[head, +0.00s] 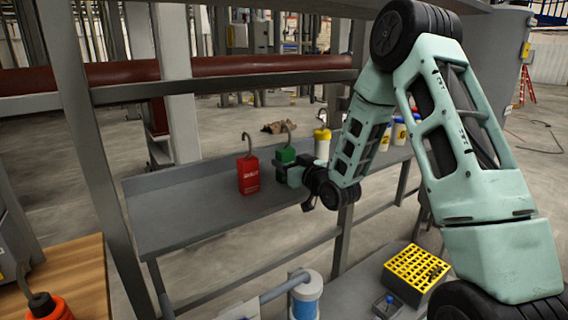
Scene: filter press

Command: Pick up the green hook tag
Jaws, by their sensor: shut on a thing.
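The green hook tag (284,156) is a green block with a grey hook on top, above the grey metal shelf in the head view. My gripper (287,170) is at its lower right side and is shut on it. The gripper and wrist cover part of its lower body, so I cannot tell whether its base touches the shelf. A red hook tag (248,175) stands upright just to its left, apart from it.
A white tag with a yellow top (322,143) stands behind to the right. More white bottles (398,131) are farther right. The shelf (170,215) is clear at left. Frame posts and a rail surround it. A yellow rack (415,268) sits below; an orange hook item (48,308) is lower left.

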